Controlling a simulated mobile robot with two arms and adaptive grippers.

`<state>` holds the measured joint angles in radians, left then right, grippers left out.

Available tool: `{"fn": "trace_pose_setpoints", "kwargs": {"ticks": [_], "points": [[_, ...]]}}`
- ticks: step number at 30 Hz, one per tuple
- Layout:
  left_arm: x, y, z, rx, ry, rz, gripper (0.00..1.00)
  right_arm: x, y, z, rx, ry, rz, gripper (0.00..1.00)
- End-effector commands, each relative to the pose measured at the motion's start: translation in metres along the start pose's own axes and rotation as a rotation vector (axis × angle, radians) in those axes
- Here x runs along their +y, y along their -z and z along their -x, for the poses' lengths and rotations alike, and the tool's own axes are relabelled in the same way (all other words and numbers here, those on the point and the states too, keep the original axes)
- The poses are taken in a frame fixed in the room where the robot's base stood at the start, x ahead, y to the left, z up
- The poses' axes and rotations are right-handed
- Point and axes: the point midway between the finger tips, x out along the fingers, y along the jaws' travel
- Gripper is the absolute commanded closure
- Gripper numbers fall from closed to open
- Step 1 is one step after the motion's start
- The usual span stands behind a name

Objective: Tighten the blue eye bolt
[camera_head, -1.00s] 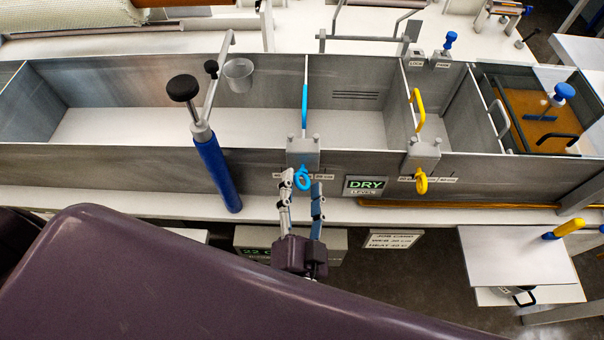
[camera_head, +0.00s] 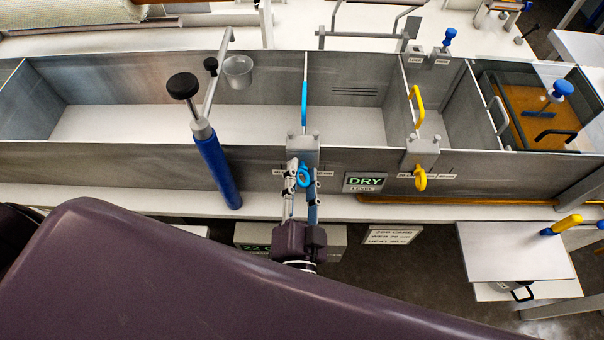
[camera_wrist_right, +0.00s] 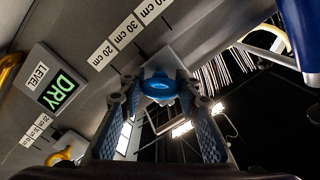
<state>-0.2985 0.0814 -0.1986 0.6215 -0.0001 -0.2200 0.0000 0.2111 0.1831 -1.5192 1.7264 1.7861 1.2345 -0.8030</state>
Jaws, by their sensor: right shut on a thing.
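The blue eye bolt (camera_head: 304,175) sticks out of the front of a grey clamp block (camera_head: 302,148) on the bath's front wall. My right gripper (camera_head: 303,182) reaches up from below, with one finger on each side of the eye, and is shut on it. In the right wrist view the blue eye (camera_wrist_right: 158,86) sits between the fingertips of my right gripper (camera_wrist_right: 155,95). The fingers hide part of the bolt's sides. My left gripper is not in view.
A yellow eye bolt (camera_head: 420,180) hangs on another clamp to the right. A DRY level sign (camera_head: 364,182) is between them. A blue cylinder with a black knob (camera_head: 217,170) leans at the left. The long grey bath (camera_head: 110,165) runs behind.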

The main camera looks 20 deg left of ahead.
Motion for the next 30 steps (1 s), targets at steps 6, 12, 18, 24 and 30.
{"fn": "trace_pose_setpoints", "kwargs": {"ticks": [6,12,18,24,30], "points": [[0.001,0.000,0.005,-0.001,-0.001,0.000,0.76,0.000,0.000,0.001,-0.002,-0.004,-0.033,0.94],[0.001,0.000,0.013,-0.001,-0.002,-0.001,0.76,0.001,0.000,0.001,-0.002,-0.008,-0.116,0.94],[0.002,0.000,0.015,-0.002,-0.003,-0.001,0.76,0.002,-0.001,0.001,-0.002,-0.008,-0.244,0.94],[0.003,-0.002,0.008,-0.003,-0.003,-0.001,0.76,0.003,-0.002,0.001,0.000,-0.004,-0.420,0.94],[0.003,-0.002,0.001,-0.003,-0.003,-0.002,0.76,0.002,-0.002,0.001,0.000,-0.003,-0.588,0.94]]}}
